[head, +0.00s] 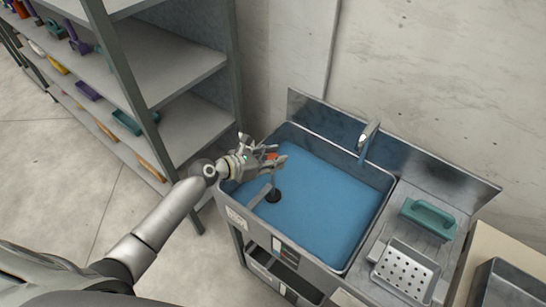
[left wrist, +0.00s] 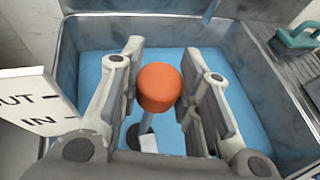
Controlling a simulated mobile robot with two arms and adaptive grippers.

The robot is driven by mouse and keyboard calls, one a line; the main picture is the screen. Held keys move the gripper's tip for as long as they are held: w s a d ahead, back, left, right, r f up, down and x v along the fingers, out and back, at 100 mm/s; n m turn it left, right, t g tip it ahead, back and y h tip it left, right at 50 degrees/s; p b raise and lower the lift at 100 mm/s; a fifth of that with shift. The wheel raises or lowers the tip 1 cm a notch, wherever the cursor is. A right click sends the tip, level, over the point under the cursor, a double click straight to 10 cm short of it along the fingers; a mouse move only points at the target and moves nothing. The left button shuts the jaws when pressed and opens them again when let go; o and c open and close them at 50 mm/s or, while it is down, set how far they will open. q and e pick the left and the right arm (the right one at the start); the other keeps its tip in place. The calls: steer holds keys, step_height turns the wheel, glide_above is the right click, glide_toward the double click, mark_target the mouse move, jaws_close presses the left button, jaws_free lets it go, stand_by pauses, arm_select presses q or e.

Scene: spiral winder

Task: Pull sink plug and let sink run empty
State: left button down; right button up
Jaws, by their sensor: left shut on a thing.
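The metal sink (head: 376,222) holds blue water (head: 325,195). An orange knob (left wrist: 159,87) tops a thin upright rod (head: 274,178) near the sink's left side. At the rod's foot is a dark round plug (head: 273,196), also partly visible in the left wrist view (left wrist: 140,135). I cannot tell whether the plug sits tight in the drain. My left gripper (head: 279,157) is above the sink's left part, shut on the orange knob, with one finger on each side of it in the left wrist view (left wrist: 165,50). My right gripper is not in view.
A faucet (head: 368,135) stands at the sink's back. A teal-handled tool (head: 428,217) and a perforated metal tray (head: 405,272) are on the right drainboard. A sign reading "OUT" and "IN" (left wrist: 35,105) is beside the sink. A grey shelf (head: 175,60) stands to the left.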

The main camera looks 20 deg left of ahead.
arm_select(q)
steer(key=shift+r, duration=0.65)
steer(key=shift+w, duration=0.15)
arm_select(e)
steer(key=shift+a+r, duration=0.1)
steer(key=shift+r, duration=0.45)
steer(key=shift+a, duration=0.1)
arm_select(q)
steer(key=c, duration=1.3)
jaws_free()
steer(key=shift+o, duration=1.3)
steer(key=shift+f, duration=0.1)
